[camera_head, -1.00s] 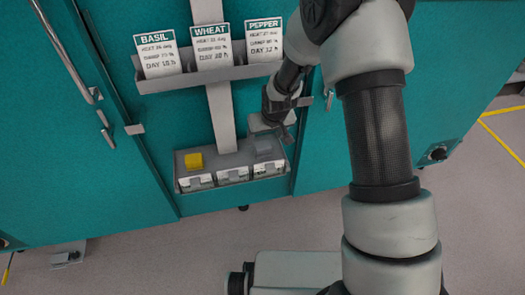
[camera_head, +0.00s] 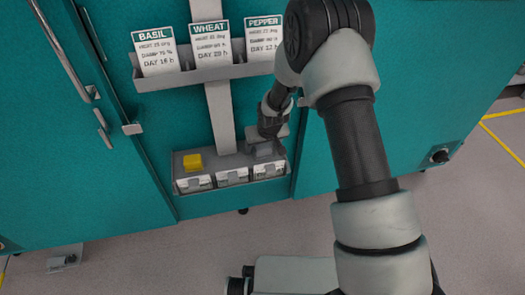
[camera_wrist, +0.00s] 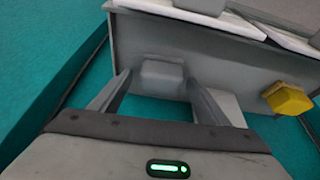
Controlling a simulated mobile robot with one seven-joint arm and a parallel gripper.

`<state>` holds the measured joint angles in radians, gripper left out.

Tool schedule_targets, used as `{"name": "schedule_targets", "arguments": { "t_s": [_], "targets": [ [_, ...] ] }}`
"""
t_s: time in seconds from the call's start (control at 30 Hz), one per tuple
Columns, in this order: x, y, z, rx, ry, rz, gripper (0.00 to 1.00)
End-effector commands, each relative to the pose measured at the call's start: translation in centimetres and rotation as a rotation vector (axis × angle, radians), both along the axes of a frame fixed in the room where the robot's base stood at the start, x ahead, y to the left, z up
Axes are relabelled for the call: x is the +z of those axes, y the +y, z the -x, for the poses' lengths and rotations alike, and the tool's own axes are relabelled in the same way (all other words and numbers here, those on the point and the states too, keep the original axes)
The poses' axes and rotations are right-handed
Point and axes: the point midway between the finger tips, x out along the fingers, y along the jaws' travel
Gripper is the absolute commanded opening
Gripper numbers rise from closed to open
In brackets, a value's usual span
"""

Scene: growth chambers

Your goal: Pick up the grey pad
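The grey pad (camera_head: 264,151) is a small block at the right end of the lower shelf tray (camera_head: 228,162). In the wrist view the grey pad (camera_wrist: 162,76) shows just beyond and between my fingertips, against the grey tray. My gripper (camera_wrist: 158,88) is open and empty, with one finger on each side of the pad's line. In the head view my gripper (camera_head: 272,133) is right above the pad and hides part of it. I cannot tell whether the fingers touch the pad.
A yellow pad (camera_head: 193,162) sits at the tray's left end; it also shows in the wrist view (camera_wrist: 287,98). Above is a card rack (camera_head: 205,76) with basil, wheat and pepper cards. Teal doors stand around.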

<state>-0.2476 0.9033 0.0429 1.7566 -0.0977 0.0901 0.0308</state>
Motion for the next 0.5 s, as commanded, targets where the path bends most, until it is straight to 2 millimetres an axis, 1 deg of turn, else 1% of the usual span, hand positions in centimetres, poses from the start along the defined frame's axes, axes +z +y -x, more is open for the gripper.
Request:
{"name": "schedule_targets", "arguments": {
  "t_s": [0.03, 0.2, 0.23, 0.5],
  "targets": [
    [0.01, 0.01, 0.02, 0.0, 0.0, 0.0, 0.6],
    [0.01, 0.0, 0.02, 0.0, 0.0, 0.0, 0.31],
    [0.01, 0.0, 0.02, 0.0, 0.0, 0.0, 0.27],
    [0.17, 0.0, 0.04, 0.0, 0.0, 0.0, 0.27]
  ]
}}
